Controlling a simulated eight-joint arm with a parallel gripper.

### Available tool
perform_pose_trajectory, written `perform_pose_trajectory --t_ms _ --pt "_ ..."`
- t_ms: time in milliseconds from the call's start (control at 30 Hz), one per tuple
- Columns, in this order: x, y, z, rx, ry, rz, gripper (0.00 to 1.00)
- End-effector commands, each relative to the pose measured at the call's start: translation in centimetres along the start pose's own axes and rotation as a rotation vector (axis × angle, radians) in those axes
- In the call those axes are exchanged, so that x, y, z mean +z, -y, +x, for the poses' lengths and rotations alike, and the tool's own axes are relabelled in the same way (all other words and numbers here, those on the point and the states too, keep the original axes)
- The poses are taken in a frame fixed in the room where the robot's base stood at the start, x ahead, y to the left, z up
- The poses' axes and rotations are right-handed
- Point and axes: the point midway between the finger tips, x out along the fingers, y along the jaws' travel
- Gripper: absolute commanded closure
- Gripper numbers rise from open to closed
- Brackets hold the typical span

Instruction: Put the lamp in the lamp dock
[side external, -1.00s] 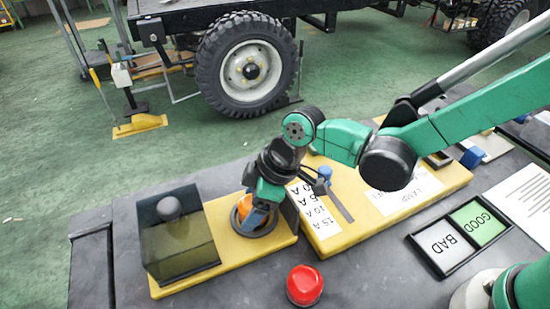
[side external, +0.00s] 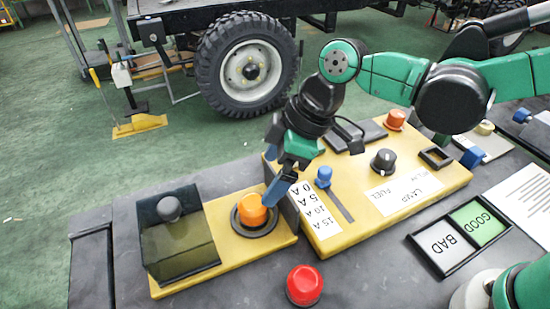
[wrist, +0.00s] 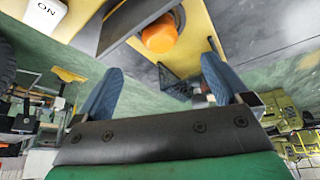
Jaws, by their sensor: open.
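The orange lamp (side external: 252,210) stands upright inside a dark round ring, the lamp dock (side external: 239,229), on the yellow base at the left. It looks seated in the ring, though its underside is hidden. My gripper (side external: 276,192) is open and empty, up and to the right of the lamp and apart from it. In the wrist view, the lamp (wrist: 160,36) shows beyond the gap between my two blue fingers (wrist: 160,82), with nothing between the fingers.
A red button (side external: 304,285) is in front. The raised yellow panel (side external: 330,238), right of the dock, carries a blue slider (side external: 323,176), black knob (side external: 383,160) and orange knob (side external: 395,119). A GOOD/BAD tray (side external: 449,272) lies at right.

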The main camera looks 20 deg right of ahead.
Motion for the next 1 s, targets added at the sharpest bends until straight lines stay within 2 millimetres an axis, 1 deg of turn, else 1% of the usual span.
perform_pose_trajectory --t_ms 33,100,200,300,367,400,467,567,600,667,700,800,900,1000 --pt "0.1 0.1 -0.8 0.000 0.000 0.002 0.05" --pt "0.0 0.0 -1.8 0.000 0.000 0.002 0.05" --pt "0.0 0.0 -2.9 0.000 0.000 0.001 0.05" --pt "0.1 0.0 -3.5 0.001 -0.001 0.003 0.05" --pt "0.4 -0.2 -4.0 0.013 -0.002 0.025 0.05" --pt "1.0 -0.6 -4.4 0.032 -0.003 0.058 0.05" --pt "2.3 -1.4 -5.3 0.077 -0.010 0.138 0.05" --pt "5.7 -3.0 -7.1 0.190 -0.031 0.341 0.05" --pt "7.3 -3.6 -7.8 0.241 -0.045 0.432 0.05" --pt "9.6 -4.3 -8.8 0.317 -0.068 0.563 0.05" --pt "11.1 -4.6 -9.3 0.363 -0.085 0.645 0.05" --pt "14.2 -5.1 -10.2 0.463 -0.125 0.813 0.05" --pt "16.2 -5.3 -10.7 0.528 -0.159 0.921 0.05" --pt "17.1 -5.3 -10.9 0.559 -0.175 0.971 0.05"
